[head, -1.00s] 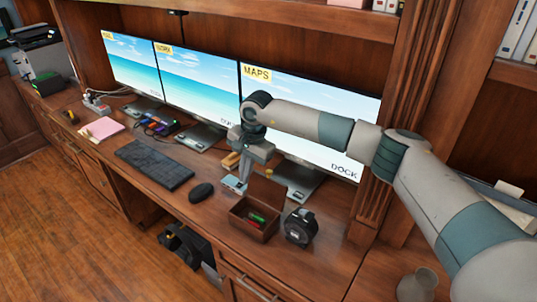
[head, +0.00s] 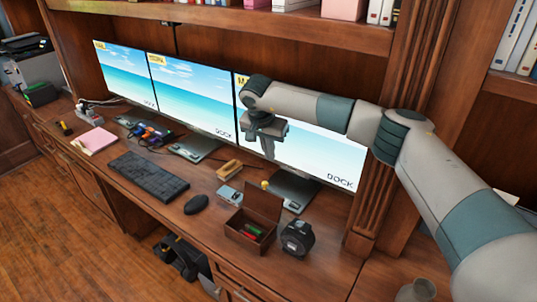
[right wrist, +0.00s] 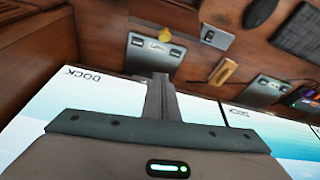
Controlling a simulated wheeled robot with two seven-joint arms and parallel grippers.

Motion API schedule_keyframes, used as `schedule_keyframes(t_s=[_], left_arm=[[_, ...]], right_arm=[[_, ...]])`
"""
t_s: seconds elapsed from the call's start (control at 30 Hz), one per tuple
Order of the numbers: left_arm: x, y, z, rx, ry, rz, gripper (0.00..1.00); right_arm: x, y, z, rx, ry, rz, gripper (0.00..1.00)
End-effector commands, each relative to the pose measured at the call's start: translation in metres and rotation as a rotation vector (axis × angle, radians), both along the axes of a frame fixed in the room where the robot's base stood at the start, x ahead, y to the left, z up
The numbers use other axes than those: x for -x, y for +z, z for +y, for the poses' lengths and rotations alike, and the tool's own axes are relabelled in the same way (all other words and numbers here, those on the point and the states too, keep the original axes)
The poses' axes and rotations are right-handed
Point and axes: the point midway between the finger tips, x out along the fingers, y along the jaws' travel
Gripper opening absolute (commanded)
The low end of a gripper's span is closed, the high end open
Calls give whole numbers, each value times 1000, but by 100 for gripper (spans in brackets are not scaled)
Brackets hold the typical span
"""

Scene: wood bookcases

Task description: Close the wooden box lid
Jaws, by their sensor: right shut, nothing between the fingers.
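The small wooden box (head: 247,238) stands on the desk near its front edge in the head view. Its lid (head: 263,204) is open and stands up at the back. A red and a green item lie inside. My right gripper (head: 270,155) is shut and empty, pointing down in front of the right monitor, above and behind the box and apart from the lid. The shut fingers of my right gripper (right wrist: 160,93) also show in the right wrist view, where I cannot make out the box clearly. My left gripper is not in view.
A black tape measure (head: 297,234) stands just right of the box. A mouse (head: 196,204) and keyboard (head: 149,176) lie to the left. A wooden stapler-like item (head: 229,170) and the right monitor's stand (head: 291,189) are behind. Monitors line the back.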

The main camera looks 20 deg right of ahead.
Motion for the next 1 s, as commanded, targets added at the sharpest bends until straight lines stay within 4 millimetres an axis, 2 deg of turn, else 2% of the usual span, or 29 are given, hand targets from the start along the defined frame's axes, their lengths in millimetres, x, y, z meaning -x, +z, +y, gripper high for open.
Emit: schedule_keyframes(t_s=[0.6,1.0], left_arm=[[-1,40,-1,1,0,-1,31],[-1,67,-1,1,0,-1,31]], right_arm=[[-18,-82,-17,0,-2,3,0],[6,-79,6,-1,1,2,0]])
